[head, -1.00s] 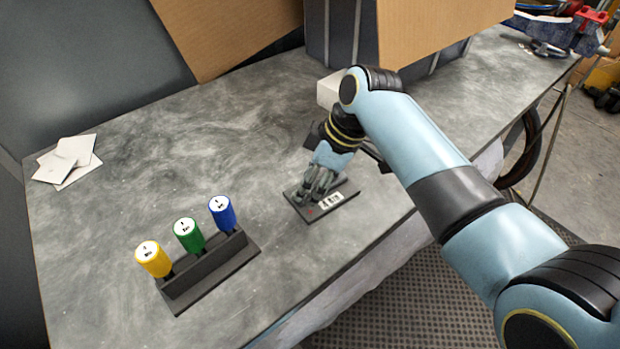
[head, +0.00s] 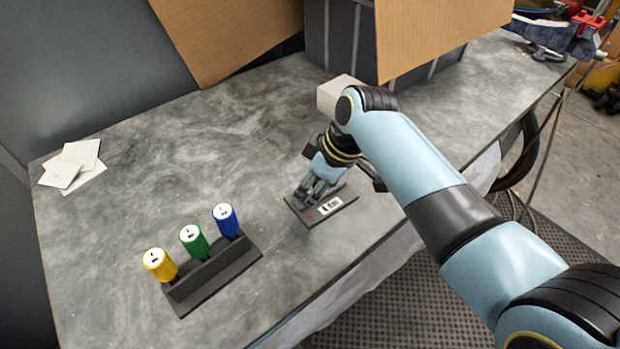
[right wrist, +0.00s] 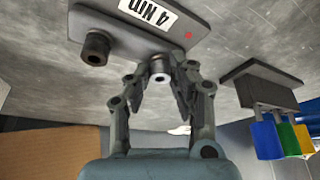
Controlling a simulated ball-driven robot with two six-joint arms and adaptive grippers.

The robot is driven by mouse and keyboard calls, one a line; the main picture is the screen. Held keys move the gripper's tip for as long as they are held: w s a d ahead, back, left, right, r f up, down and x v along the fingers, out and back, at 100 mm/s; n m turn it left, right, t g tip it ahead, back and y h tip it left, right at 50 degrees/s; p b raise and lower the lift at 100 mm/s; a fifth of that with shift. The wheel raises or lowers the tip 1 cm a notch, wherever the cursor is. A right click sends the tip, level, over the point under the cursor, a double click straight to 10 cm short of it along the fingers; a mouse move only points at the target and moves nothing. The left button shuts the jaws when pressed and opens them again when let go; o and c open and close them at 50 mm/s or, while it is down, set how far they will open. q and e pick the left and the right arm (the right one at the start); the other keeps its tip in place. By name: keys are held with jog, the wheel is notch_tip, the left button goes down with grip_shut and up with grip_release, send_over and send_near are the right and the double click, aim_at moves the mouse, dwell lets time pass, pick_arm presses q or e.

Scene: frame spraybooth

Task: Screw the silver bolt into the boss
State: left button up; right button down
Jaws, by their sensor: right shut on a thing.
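A dark plate (head: 345,197) with a "4 Nm" label and a red mark lies flat on the workbench. My right gripper (head: 309,193) is over its left part, pointing down. In the right wrist view, the silver bolt (right wrist: 159,76), with a dark socket in its head, is between the fingertips of my right gripper (right wrist: 160,80), which is shut on it. A dark round boss with a hole (right wrist: 96,48) stands on the plate beside it, apart from the fingers. The bolt's lower end is hidden, so I cannot tell how deep it sits. My left gripper is out of view.
A black rack (head: 215,275) holds yellow (head: 159,265), green (head: 194,242) and blue (head: 225,220) handled tools, left of the plate. A pale box (head: 338,93) is behind my right arm. White cards (head: 72,165) lie far left. The bench between is clear.

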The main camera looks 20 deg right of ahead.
jog(key=shift+a+r+m+h+p, duration=0.15)
jog(key=shift+m+h+p, duration=0.35)
jog(key=shift+m, duration=0.4)
jog(key=shift+f+m, duration=0.2)
jog(key=shift+m, duration=0.1)
jog(key=shift+s+r+m+t+p, duration=0.1)
jog(key=shift+r+m+t+p, duration=0.25)
jog(key=shift+m+p, duration=0.55)
jog(key=shift+f+m+h+p, duration=0.1)
jog(key=shift+m+h+p, duration=0.3)
jog(key=shift+m+p, duration=0.1)
jog(key=shift+f+m+t, duration=0.1)
jog(key=shift+m+t, duration=0.15)
jog(key=shift+m, duration=0.25)
jog(key=shift+f+m+h, duration=0.15)
jog(key=shift+m+h, duration=0.15)
jog(key=shift+m, duration=0.1)
jog(key=shift+a, duration=0.1)
